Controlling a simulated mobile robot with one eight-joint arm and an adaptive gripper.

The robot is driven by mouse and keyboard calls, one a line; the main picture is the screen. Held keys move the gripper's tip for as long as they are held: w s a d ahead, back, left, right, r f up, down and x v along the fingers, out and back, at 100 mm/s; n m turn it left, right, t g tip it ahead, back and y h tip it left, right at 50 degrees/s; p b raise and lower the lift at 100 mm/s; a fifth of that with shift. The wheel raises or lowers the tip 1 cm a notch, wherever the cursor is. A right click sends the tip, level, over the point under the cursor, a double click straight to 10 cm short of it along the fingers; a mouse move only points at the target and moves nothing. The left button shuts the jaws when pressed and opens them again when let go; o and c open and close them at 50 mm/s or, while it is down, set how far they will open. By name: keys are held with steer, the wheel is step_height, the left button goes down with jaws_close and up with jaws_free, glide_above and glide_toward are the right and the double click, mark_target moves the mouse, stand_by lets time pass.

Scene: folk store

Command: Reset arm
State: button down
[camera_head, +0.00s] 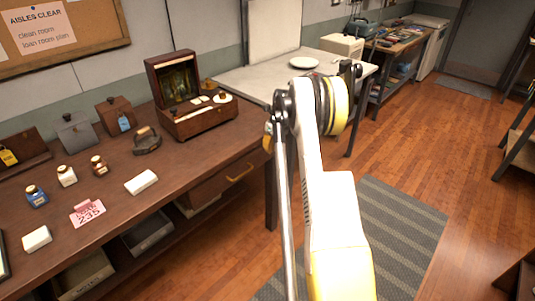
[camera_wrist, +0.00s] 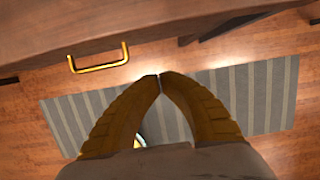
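My arm rises in the middle of the head view, in front of the gap between the wooden table (camera_head: 215,130) and the striped mat (camera_head: 400,215). My gripper is mostly hidden behind the arm in the head view. In the wrist view my gripper (camera_wrist: 160,78) points down over the striped mat (camera_wrist: 255,95), with its two yellow-brown fingers touching at the tips. Nothing shows between the fingers. The brass drawer handle (camera_wrist: 98,62) lies to their upper left, apart from them.
An open wooden box (camera_head: 195,122), small bottles, a pink 235 tag (camera_head: 87,212) and white blocks stand on the wooden table. A pale table with a white plate (camera_head: 303,63) stands behind. Open wooden floor (camera_head: 430,130) lies to the right.

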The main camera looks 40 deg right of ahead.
steer(key=shift+s+r, duration=0.15)
steer(key=shift+r, duration=0.45)
steer(key=s+a+r+n+t, duration=0.1)
steer(key=s+a+r+n, duration=0.2)
steer(key=a+r+n, duration=0.65)
steer(key=s+a+r+n+t, duration=0.1)
steer(key=s+a+r+n, duration=0.35)
steer(key=a+r, duration=0.8)
steer(key=s+a+f+n+t, duration=0.1)
steer(key=s+a+n+t, duration=0.1)
steer(key=s+a+n, duration=1.9)
steer(key=shift+a+f, duration=0.1)
